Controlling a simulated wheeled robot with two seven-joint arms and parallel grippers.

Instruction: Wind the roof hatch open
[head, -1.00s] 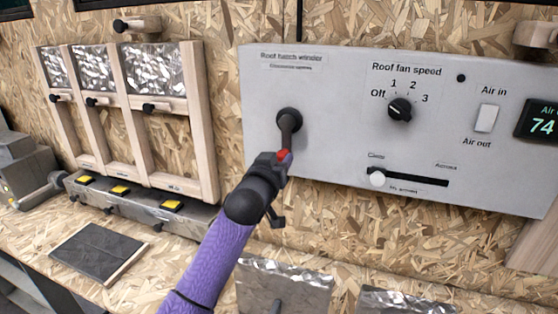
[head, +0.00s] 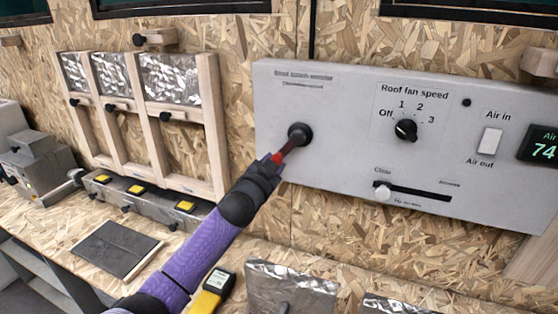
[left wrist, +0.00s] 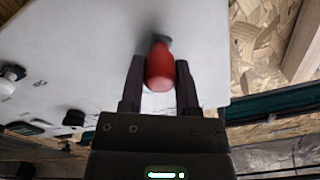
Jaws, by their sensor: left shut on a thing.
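The roof hatch winder is a dark crank on a round black hub (head: 300,134), at the left of the grey control panel (head: 345,95). Its arm points down and to the left from the hub. My left gripper (head: 274,160) is shut on the crank's red knob. In the left wrist view the red knob (left wrist: 159,68) sits between the two fingers of the left gripper (left wrist: 160,88). The hatch itself cannot be made out. My right gripper is not in view.
The panel also carries a fan speed knob (head: 405,129), a white rocker switch (head: 490,141) and a slider (head: 383,193). A yellow-and-black device (head: 212,290) and foil-faced pieces (head: 290,288) lie below. Wooden frames (head: 145,110) stand at left.

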